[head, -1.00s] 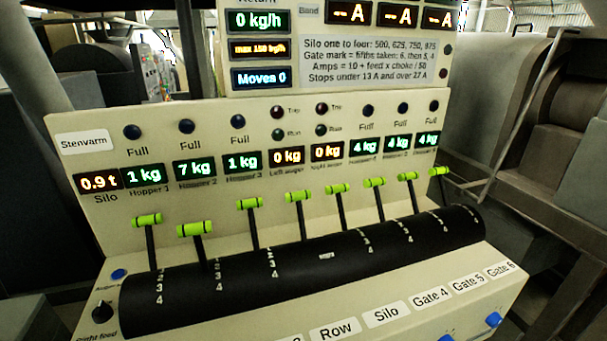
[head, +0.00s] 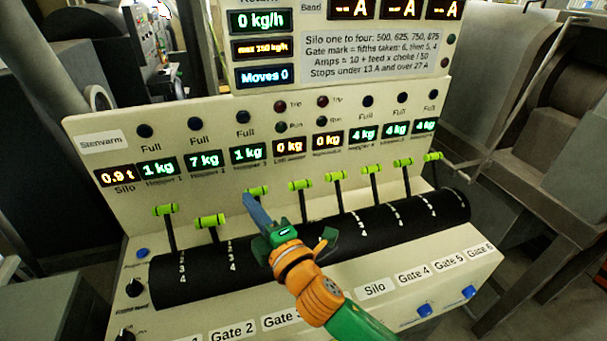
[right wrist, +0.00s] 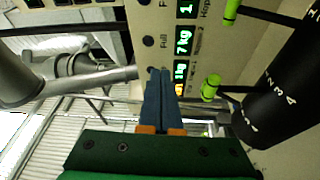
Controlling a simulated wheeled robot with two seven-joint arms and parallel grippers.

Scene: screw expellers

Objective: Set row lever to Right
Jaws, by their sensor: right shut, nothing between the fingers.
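A row of green-handled levers rises from the black drum (head: 190,282) on the console. Counting against the front labels, the fourth from the left seems to be the row lever (head: 300,184); its handle shows, and my gripper hides part of the area below it. The Row label is hidden behind my right arm. My right gripper (head: 248,199) is shut and empty, its blue fingers pointing up and left in front of the third lever (head: 258,190). In the right wrist view the shut fingers (right wrist: 158,75) hold nothing. My left gripper is out of view.
Two neighbouring levers (head: 166,210) and (head: 211,221) stand left of my gripper. Several more stand to the right, near the silo lever (head: 336,175). Labels such as Silo (head: 375,288) line the front, with blue knobs (head: 470,292) below.

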